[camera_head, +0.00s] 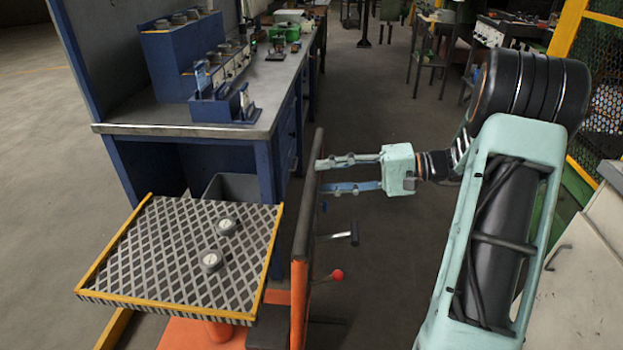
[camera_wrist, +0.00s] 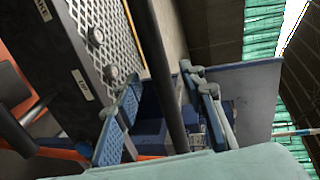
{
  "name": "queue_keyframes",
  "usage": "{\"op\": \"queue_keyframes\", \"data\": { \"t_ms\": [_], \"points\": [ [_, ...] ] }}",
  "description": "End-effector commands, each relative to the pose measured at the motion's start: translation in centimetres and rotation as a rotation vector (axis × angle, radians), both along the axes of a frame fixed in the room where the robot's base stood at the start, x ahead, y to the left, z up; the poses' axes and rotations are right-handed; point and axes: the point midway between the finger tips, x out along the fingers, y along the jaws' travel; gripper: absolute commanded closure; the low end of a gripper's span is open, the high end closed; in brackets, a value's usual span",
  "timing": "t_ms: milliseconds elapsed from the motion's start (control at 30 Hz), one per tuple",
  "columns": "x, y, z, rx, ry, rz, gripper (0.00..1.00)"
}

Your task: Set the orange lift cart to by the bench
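The orange lift cart stands at the near end of the blue bench (camera_head: 180,128). Its diamond-pattern platform (camera_head: 150,240) has yellow edges and carries two small grey round pieces (camera_head: 227,226). Its orange base (camera_head: 185,335) shows below, and its dark upright handle frame (camera_head: 308,195) rises on the right. My gripper (camera_head: 322,176) is at the right side of this frame, its fingers apart, pointing left. In the wrist view, my gripper (camera_wrist: 160,80) has a dark handle bar (camera_wrist: 163,60) between its spread fingers, with gaps visible on both sides. Whether either finger touches the bar is unclear.
The bench holds a blue rack (camera_head: 183,45) and several small tools. A grey bin (camera_head: 232,187) sits under it. A red-knobbed lever (camera_head: 337,275) sticks out of the cart's right side. A yellow-framed mesh fence (camera_head: 600,40) stands at right. Floor is clear at left.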

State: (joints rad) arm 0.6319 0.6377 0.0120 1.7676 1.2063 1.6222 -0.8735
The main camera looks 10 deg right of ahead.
Motion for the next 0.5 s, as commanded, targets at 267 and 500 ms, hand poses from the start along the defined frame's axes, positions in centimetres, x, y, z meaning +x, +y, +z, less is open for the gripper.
{"op": "queue_keyframes", "data": {
  "t_ms": [267,500],
  "points": [
    [1.1,3.5,-0.8,0.000,0.000,0.001,0.63],
    [1.3,4.0,-0.8,0.000,0.000,0.000,0.63]
  ]
}}
